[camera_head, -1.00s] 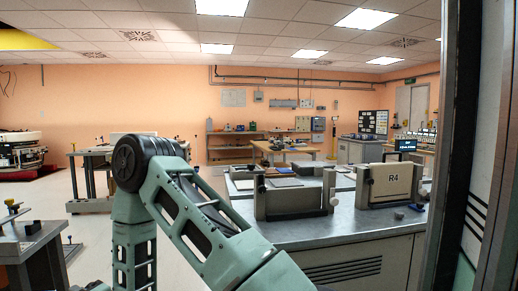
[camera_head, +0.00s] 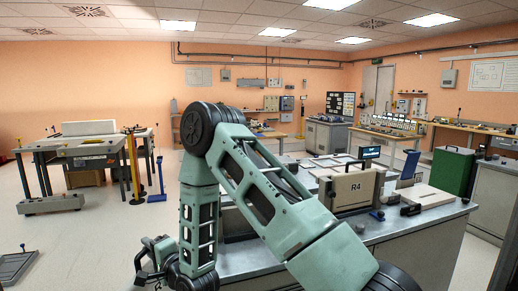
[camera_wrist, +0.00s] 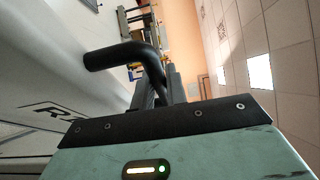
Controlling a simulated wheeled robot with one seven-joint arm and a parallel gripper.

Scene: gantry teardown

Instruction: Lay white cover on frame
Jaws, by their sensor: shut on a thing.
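My gripper (camera_wrist: 158,88) is shut on the black bent handle (camera_wrist: 122,55) of a large white panel, which I take as the white cover (camera_wrist: 45,75). The panel fills the left of the wrist view and carries a black-framed label starting with R; the rest of the label is hidden. I cannot tell which thing is the frame.
A metal-topped bench (camera_head: 419,223) stands ahead on the right, bearing a cream R4 panel (camera_head: 353,184) and a white block (camera_head: 427,195). A green box (camera_head: 453,171) stands beyond. At left is a table with a white slab (camera_head: 88,127); open floor (camera_head: 110,235) lies before it.

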